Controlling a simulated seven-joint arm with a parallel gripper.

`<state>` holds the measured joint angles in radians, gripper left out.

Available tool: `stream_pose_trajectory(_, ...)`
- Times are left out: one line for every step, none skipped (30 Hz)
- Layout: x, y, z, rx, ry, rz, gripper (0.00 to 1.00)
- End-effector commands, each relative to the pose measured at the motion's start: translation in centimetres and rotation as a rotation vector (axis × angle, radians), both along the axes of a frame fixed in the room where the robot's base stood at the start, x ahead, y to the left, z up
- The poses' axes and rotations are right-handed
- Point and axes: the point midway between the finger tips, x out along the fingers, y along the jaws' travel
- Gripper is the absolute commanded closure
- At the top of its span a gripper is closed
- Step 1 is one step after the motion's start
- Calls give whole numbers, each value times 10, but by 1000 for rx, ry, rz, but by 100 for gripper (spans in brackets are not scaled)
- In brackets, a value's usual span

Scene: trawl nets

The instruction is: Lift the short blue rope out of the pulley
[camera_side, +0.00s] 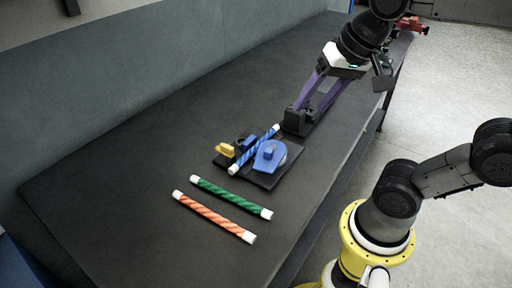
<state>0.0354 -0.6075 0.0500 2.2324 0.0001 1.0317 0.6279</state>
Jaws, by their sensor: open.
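The short blue rope (243,160), with white ends, lies slantwise across a black base plate (262,180). It runs between a blue round pulley part (270,156) and a small dark blue block (244,142) with a yellow piece (226,149) beside it. How deep the rope sits is too small to tell. My gripper (308,110), with long purple fingers, is open. Its tips are beyond the rope's upper right end, low over the table and apart from the rope. A dark shape around the tips makes their exact edges hard to see.
A green rope (231,197) and an orange rope (213,216) lie on the dark table (130,170) in front of the pulley. The table is clear to the left. A wall runs along the left and back. A red object (411,25) is at the far end.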

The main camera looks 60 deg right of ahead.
Motion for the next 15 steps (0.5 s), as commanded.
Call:
stream_pose_trajectory(18,-6,6,37,33,-104,42)
stream_pose_trajectory(28,-9,9,59,48,-164,42)
stream_pose_trajectory(41,-14,11,86,71,-245,42)
stream_pose_trajectory(51,-18,12,105,89,-306,42)
stream_pose_trajectory(62,-23,13,123,106,-365,42)
stream_pose_trajectory(76,-30,12,143,132,-442,42)
stream_pose_trajectory(86,-36,11,157,149,-498,42)
stream_pose_trajectory(96,-42,8,169,167,-549,42)
stream_pose_trajectory(110,-50,3,184,192,-618,42)
stream_pose_trajectory(119,-57,-1,193,210,-664,42)
stream_pose_trajectory(128,-64,-5,200,228,-706,42)
stream_pose_trajectory(139,-73,-13,207,252,-754,42)
stream_pose_trajectory(147,-79,-19,211,268,-783,42)
stream_pose_trajectory(153,-86,-25,212,284,-806,42)
stream_pose_trajectory(160,-94,-34,213,304,-827,42)
